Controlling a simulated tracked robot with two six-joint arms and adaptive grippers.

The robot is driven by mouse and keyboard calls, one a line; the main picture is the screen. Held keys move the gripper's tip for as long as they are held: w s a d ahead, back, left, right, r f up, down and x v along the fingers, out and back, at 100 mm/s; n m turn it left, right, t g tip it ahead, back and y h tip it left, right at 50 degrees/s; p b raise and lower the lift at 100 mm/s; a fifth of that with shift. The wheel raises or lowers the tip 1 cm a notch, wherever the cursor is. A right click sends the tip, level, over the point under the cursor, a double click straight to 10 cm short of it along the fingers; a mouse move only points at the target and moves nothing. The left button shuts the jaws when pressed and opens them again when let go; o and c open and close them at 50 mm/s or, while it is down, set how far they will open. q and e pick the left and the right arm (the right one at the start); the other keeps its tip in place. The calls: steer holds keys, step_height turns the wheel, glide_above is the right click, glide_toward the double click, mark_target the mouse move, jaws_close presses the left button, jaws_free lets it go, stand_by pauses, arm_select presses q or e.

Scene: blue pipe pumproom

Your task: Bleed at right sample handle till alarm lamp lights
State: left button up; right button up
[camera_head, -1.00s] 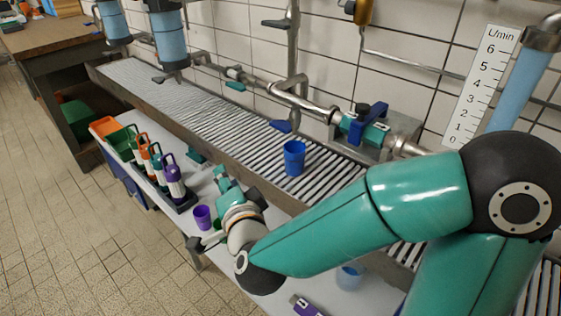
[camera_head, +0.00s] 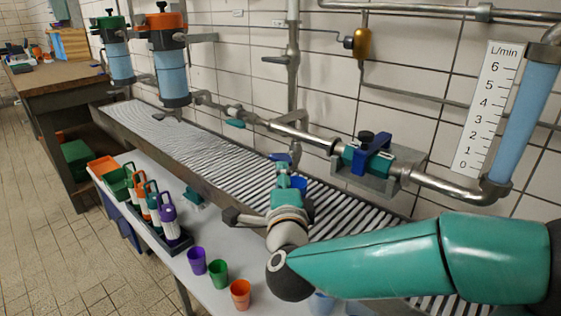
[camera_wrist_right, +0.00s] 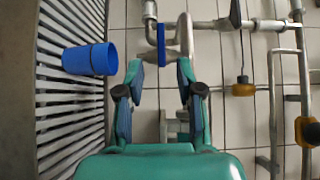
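A blue sample handle (camera_head: 280,157) sits at the lower end of a vertical pipe, over the slatted trough. It also shows in the right wrist view (camera_wrist_right: 161,46), straight ahead between my fingers and apart from them. My right gripper (camera_head: 286,178) is over the trough, just short of the handle. The right wrist view shows its fingers (camera_wrist_right: 160,78) spread and empty. A blue cup (camera_head: 299,184) stands on the slats, partly hidden behind the gripper. An amber fitting (camera_head: 362,43) hangs on the wall pipe; I cannot tell whether it is the lamp or lit.
A blue-handled valve (camera_head: 372,155) sits on the wall pipe beside an L/min scale (camera_head: 487,110). Purple (camera_head: 196,261), green (camera_head: 218,274) and orange (camera_head: 240,294) cups stand on the front bench. A bottle rack (camera_head: 180,244) is left of them. The trough (camera_head: 240,150) runs along the wall.

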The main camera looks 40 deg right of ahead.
mark_target(280, 157)
steer(key=x, duration=0.8)
steer(key=shift+d, duration=0.1)
jaws_close()
